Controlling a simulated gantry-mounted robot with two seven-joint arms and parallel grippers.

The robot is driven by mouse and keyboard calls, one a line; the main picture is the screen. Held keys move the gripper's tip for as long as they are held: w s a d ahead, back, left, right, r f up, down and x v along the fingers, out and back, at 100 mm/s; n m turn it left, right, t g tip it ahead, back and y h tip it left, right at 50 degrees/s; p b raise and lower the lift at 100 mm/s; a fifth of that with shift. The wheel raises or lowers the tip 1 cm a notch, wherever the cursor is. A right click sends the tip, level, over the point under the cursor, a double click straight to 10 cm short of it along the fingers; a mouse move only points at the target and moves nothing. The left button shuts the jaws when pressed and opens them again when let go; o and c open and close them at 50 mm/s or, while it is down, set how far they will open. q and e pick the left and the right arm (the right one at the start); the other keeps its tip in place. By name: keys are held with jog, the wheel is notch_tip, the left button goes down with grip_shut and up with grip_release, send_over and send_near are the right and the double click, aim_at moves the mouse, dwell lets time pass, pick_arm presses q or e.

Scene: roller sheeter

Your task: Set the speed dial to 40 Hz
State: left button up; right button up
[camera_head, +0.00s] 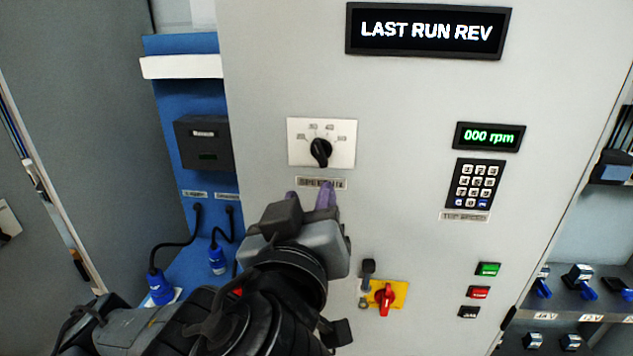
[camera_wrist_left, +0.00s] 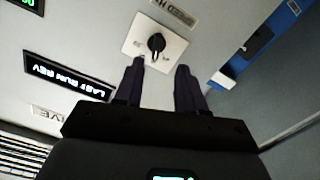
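The speed dial is a black knob (camera_head: 321,151) on a white square plate (camera_head: 345,157) with several small markings along its top, too small to read surely. A label (camera_head: 321,184) reading SPEED with blurred letters sits below it. My left gripper (camera_head: 311,190) is just below the dial in the head view, its purple fingers apart with nothing between them. In the left wrist view the knob (camera_wrist_left: 156,43) is beyond the fingertips (camera_wrist_left: 160,65), nearer the left finger, with no visible contact. My right gripper is not in view.
The grey panel also carries a LAST RUN REV display (camera_head: 426,31), a 000 rpm display (camera_head: 489,137), a keypad (camera_head: 474,184), a red switch on a yellow plate (camera_head: 388,297), and green (camera_head: 487,269) and red (camera_head: 478,292) buttons. A blue cabinet with plugs (camera_head: 217,258) stands left.

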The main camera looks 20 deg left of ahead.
aim_at(319, 157)
pick_arm(q)
jog(key=x, duration=0.3)
jog(key=r+p+x, duration=0.1)
jog(key=x, duration=0.3)
jog(key=p+x, duration=0.1)
jog(key=x, duration=0.2)
jog(key=shift+w+a+r, duration=0.1)
jog(key=shift+w+r, duration=0.05)
jog(key=shift+w, duration=0.05)
grip_shut()
